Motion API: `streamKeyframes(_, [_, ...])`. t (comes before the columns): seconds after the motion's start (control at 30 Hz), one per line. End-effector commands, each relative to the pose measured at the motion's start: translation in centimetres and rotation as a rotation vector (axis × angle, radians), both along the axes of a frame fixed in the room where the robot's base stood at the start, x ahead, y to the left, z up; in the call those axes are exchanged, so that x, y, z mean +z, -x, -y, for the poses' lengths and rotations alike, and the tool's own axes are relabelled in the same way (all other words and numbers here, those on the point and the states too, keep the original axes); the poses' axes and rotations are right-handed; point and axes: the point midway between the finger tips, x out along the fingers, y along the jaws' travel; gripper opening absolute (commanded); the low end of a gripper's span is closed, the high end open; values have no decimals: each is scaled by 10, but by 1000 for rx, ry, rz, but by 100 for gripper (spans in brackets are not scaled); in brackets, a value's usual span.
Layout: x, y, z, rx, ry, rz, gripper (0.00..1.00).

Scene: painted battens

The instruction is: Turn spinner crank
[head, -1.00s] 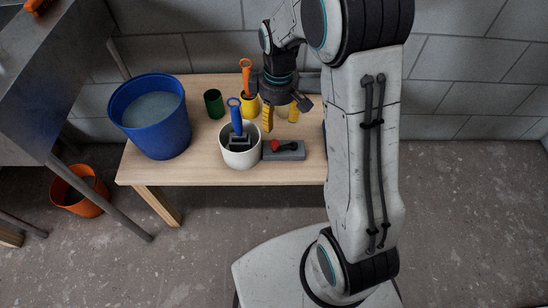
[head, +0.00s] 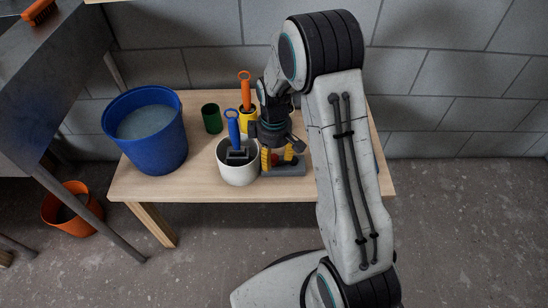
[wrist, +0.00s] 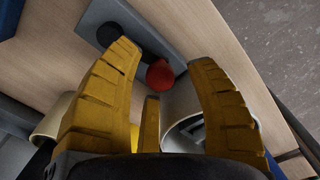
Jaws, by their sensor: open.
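The spinner crank is a grey base plate (head: 284,171) on the bench, with a black hub and arm and a red knob. The wrist view shows the plate (wrist: 160,22), the black hub (wrist: 110,36) and the red knob (wrist: 160,74). My gripper (head: 278,158) is open and low over the crank, its yellow fingers pointing down. A gap shows between the knob and the right finger. In the head view, my fingers hide much of the crank.
A white pot (head: 238,174) with a blue-handled tool (head: 232,125) stands close left of the crank. A yellow pot (head: 248,116), orange-handled tool (head: 245,88), green cup (head: 211,118) and blue bucket (head: 147,135) are on the wooden bench (head: 185,188). Its right end looks clear.

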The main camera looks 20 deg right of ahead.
Motion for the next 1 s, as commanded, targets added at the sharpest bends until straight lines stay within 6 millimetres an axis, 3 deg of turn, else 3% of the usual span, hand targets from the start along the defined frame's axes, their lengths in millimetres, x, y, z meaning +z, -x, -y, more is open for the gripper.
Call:
streamKeyframes(0.37, [-3,0,0,0,0,-1,54])
streamKeyframes(1.0, [-3,0,0,0,0,-1,0])
